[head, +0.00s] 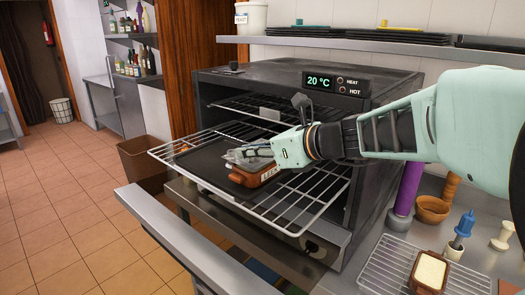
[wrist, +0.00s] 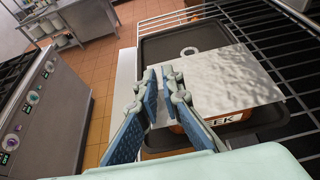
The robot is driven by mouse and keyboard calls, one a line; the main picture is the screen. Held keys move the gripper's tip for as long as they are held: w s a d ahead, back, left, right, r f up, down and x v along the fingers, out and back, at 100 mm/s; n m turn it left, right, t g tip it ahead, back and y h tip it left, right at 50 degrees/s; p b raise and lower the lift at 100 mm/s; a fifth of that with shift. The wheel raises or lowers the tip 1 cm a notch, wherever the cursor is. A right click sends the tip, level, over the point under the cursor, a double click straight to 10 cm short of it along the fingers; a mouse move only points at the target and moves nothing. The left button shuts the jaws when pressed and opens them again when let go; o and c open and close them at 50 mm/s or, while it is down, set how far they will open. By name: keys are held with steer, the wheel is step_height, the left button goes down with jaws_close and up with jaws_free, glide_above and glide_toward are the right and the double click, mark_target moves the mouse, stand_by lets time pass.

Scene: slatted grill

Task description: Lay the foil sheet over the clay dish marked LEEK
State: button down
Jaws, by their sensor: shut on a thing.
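The clay dish marked LEEK (head: 268,173) is brown and stands on a dark tray on the pulled-out oven rack. Its lettered side also shows in the wrist view (wrist: 217,130). The foil sheet (wrist: 232,76) is a flat grey rectangle, extending over the dish and hiding most of its top. In the head view my gripper covers much of the foil. My gripper (wrist: 166,78) is shut on the sheet's left edge in the wrist view; it also shows above the dish in the head view (head: 238,154). I cannot tell whether the foil touches the dish rim.
The dark tray (wrist: 170,52) lies on the wire rack (head: 300,212), which juts from the open oven (head: 285,72). A second rack (head: 245,105) is above, inside. A wire stand (head: 385,265) sits on the right counter.

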steer(key=shift+f+b, duration=0.7)
steer(key=shift+f, duration=0.2)
steer(key=c, duration=2)
jaws_free()
steer(key=shift+r, duration=0.1)
step_height(320, 180, up, 7)
steer(key=p, duration=0.6)
steer(key=shift+p, duration=0.35)
